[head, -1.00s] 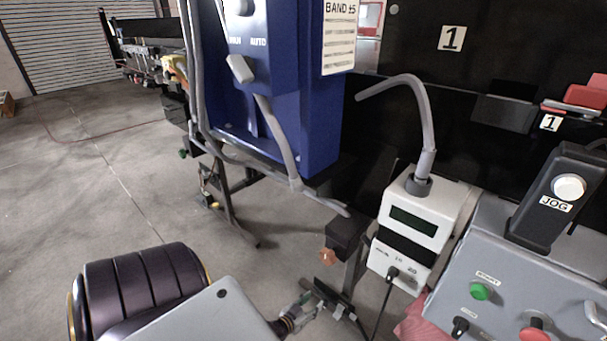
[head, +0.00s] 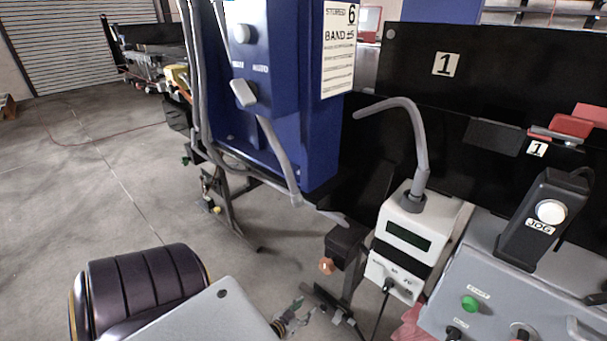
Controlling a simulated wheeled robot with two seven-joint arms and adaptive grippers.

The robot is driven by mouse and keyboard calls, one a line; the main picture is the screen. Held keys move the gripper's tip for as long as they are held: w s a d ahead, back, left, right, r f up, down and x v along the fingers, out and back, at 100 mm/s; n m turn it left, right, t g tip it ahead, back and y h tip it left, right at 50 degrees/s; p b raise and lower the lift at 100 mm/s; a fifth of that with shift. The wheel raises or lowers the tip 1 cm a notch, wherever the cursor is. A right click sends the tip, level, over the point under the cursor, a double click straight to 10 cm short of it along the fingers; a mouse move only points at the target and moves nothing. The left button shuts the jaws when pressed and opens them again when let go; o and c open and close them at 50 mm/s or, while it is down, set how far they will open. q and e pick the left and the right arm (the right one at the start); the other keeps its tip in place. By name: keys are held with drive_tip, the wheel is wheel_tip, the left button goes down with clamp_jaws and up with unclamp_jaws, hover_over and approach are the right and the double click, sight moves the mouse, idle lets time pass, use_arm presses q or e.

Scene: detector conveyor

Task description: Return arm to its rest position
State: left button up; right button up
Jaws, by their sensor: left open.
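My left arm comes in at the bottom left. A dark ribbed link (head: 140,285) and a pale grey link (head: 205,318) fill that corner. My left gripper (head: 290,319) shows only in part, small and low, just past the grey link's right end. It is open, and I see nothing held in it. The lower edge of the picture and the grey link hide much of it. My right gripper is not in view.
A blue control cabinet (head: 285,95) stands ahead. A white meter box (head: 410,225) with a curved grey tube is right of it. A grey panel (head: 480,265) with buttons and a JOG pendant (head: 540,215) is at right. Open floor (head: 80,190) lies left.

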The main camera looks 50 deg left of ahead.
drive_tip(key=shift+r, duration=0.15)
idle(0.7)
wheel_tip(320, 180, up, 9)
drive_tip(key=p, duration=0.9)
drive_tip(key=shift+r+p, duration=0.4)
drive_tip(key=shift+p, duration=0.15)
